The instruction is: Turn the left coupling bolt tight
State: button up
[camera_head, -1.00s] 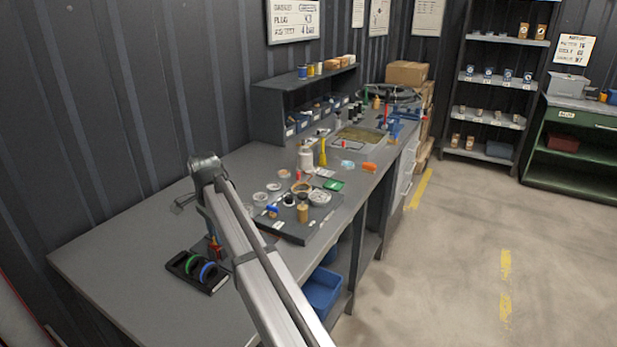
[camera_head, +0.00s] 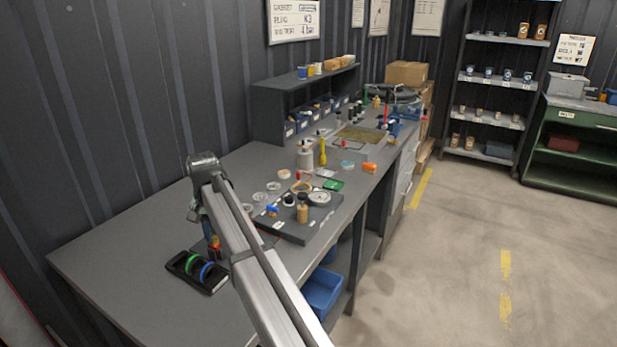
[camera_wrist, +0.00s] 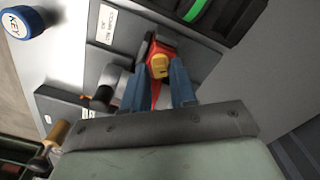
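My gripper (camera_wrist: 160,82) points down at the left end of the bench, with its two blue-grey fingers apart. Between and just beyond the fingertips, the wrist view shows a red part with a yellow top (camera_wrist: 159,65); whether the fingers touch it is unclear. In the head view this red part (camera_head: 214,250) shows below my wrist, beside a black ring tray. A dark rounded part (camera_wrist: 104,96) sits left of the fingers in the wrist view. I cannot make out which part is the left coupling bolt.
The black tray (camera_head: 182,274) holds a green ring and a blue ring close to my gripper. A blue-topped cap marked KEY (camera_wrist: 24,22) is near the wrist view's corner. A dark board (camera_head: 296,236) with small parts lies to the right. The bench's front left is clear.

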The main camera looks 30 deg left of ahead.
aim_at(214, 236)
jog(key=n, duration=0.6)
jog(key=shift+s+a+n, duration=0.15)
jog(key=shift+n, duration=0.15)
jog(key=n, duration=0.4)
jog(key=shift+s, duration=0.1)
jog(key=shift+r+n, duration=0.2)
jog(key=shift+n, duration=0.2)
notch_tip(214, 236, up, 14)
jog(key=w+d+f+m, duration=0.1)
jog(key=w+d, duration=0.4)
jog(key=w, duration=0.3)
jog(key=w+d+f+m+t+y, duration=0.1)
jog(key=w+d+m, duration=0.1)
jog(key=w+d, duration=0.3)
jog(key=w+d+f+m, duration=0.1)
jog(key=w+d, duration=0.4)
jog(key=w, duration=0.5)
jog(key=shift+w+d+f, duration=0.15)
jog(key=shift+w+f, duration=0.2)
jog(key=shift+f, duration=0.2)
jog(key=shift+w+d+f+m+y, duration=0.1)
jog(key=shift+w+d+m+y, duration=0.2)
jog(key=shift+w+d, duration=0.15)
